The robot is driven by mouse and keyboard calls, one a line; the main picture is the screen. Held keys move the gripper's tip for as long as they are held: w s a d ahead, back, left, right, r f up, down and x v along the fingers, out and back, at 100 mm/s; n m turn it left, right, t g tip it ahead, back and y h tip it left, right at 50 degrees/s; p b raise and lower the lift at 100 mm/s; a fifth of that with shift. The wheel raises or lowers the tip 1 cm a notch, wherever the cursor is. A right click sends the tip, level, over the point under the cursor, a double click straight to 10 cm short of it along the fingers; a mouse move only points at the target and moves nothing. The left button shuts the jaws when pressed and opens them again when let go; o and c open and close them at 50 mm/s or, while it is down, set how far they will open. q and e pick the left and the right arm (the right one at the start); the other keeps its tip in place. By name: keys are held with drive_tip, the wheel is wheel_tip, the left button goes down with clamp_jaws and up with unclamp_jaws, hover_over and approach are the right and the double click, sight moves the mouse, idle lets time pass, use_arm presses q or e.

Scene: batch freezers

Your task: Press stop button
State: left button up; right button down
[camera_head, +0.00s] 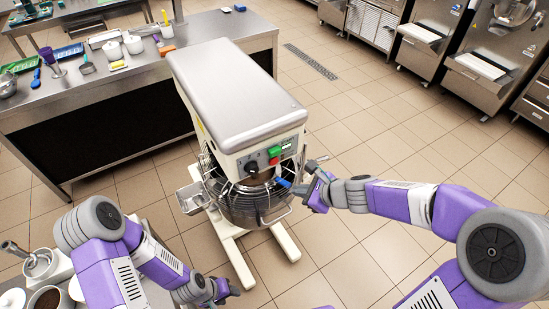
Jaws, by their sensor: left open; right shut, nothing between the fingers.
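A planetary mixer (235,90) stands on the tiled floor in the middle of the view. On its front panel are a green button (274,151) and, just below it, a red button (274,161), the likely stop button. A black knob (251,167) is to their left. My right gripper (288,184) is shut and empty, in front of the mixer, a little below and right of the buttons, apart from them in the picture. It overlaps the wire guard of the bowl (245,208). My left gripper (232,291) is open, low in the view near the mixer's foot.
A steel counter (200,30) with trays, tubs and utensils stands at the back left. Steel machines (490,60) line the back right. Containers (45,265) sit at the lower left. The floor right of the mixer is open.

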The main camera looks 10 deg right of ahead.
sight(274, 161)
drive_tip(key=w+a+p, duration=0.1)
drive_tip(key=w+a, duration=0.2)
drive_tip(key=w, duration=0.5)
drive_tip(key=shift+w+p, duration=0.15)
drive_tip(key=shift+p, duration=0.25)
drive_tip(key=shift+w, duration=0.1)
idle(1.9)
drive_tip(key=shift+w+a, duration=0.2)
drive_tip(key=shift+w, duration=0.1)
drive_tip(key=shift+w+a+p, duration=0.15)
drive_tip(key=shift+w+p, duration=0.15)
drive_tip(key=shift+w, duration=0.1)
idle(0.8)
drive_tip(key=shift+s, duration=0.1)
drive_tip(key=shift+s+d+b, duration=0.3)
drive_tip(key=shift+s+b, duration=0.05)
drive_tip(key=shift+s, duration=0.35)
drive_tip(key=shift+s, duration=0.1)
